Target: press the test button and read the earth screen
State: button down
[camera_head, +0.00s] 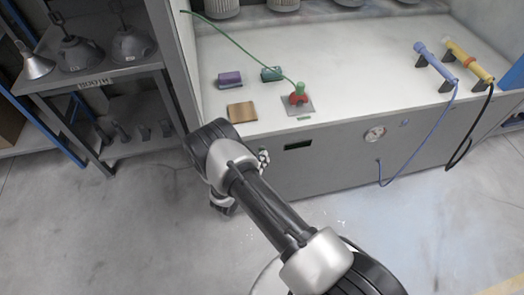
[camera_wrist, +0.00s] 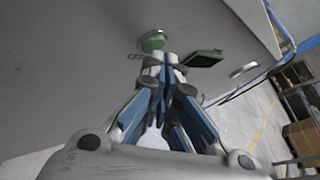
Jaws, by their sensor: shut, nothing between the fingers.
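A round green button (camera_wrist: 152,42) sits on the grey front panel in the wrist view, just beyond my fingertips; I cannot tell whether they touch it. In the head view my arm and gripper hide it. A small dark screen (camera_head: 298,145) is set in the panel to the right of my gripper. It also shows in the wrist view (camera_wrist: 205,58), at a steep slant, and no reading can be made out. My gripper (camera_wrist: 163,62) is shut and empty, fingers pointing at the panel. In the head view its tip (camera_head: 263,158) is partly hidden by my arm.
A red knob-like fitting (camera_head: 298,98) with a green cable stands on the white bench (camera_head: 350,70). Purple, teal and tan blocks lie nearby. A round gauge (camera_head: 374,134) and hanging blue and black cables are farther right. A shelf (camera_head: 95,80) with metal hoods stands left.

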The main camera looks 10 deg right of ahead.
jog(key=shift+w+b, duration=0.3)
jog(key=shift+w, duration=0.1)
dwell(0.6)
dwell(0.3)
jog(key=shift+s, duration=0.8)
jog(key=shift+s+p, duration=0.1)
jog(key=shift+p, duration=0.2)
jog(key=s+p, duration=0.1)
jog(key=s, duration=0.4)
jog(key=shift+w, duration=0.1)
dwell(0.4)
